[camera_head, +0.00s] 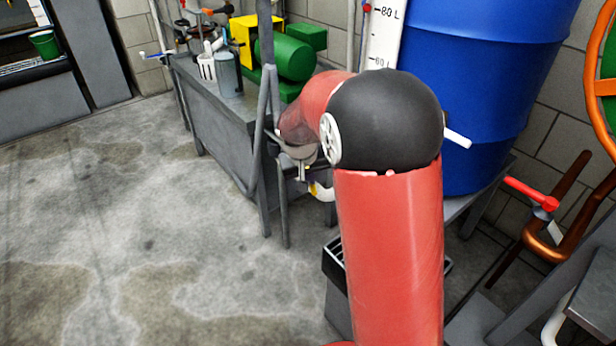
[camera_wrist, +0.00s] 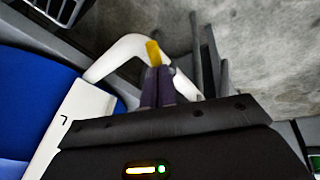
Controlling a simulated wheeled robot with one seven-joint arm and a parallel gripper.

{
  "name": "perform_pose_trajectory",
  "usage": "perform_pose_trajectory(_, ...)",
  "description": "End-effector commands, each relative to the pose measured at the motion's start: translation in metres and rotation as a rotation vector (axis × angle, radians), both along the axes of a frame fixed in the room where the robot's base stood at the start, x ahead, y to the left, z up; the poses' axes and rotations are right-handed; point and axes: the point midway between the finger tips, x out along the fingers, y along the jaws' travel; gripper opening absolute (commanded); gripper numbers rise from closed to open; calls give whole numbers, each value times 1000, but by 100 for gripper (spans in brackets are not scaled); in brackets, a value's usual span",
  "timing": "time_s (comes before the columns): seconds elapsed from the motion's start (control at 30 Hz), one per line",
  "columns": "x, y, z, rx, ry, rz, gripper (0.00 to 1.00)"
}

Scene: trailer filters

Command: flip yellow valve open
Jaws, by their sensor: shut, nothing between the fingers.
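The yellow valve handle (camera_wrist: 153,53) shows in the wrist view as a short yellow bar at the tips of my gripper's fingers. It lies against a white curved pipe (camera_wrist: 118,55). My gripper (camera_wrist: 157,72) has its two dark purple fingers together, with nothing between them. The fingertips meet the lower end of the handle in the picture; I cannot tell whether they touch it. In the head view, my gripper (camera_head: 309,178) is small and partly hidden behind my red and black arm. A bit of yellow shows there beside the white pipe (camera_head: 323,193). The valve body is mostly hidden.
A large blue barrel (camera_head: 478,85) with a white level scale (camera_head: 384,35) stands right of the gripper. A grey bench (camera_head: 215,105) with a green and yellow machine (camera_head: 285,58) is behind it. Grey metal posts (camera_head: 264,130) stand close by. Open concrete floor (camera_head: 140,210) lies left.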

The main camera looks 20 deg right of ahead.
Motion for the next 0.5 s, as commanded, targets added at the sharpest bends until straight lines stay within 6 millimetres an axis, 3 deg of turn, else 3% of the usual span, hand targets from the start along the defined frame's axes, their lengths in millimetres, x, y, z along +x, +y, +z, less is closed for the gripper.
perform_pose_trajectory(0.5,-3,-13,0,0,2,169,0)
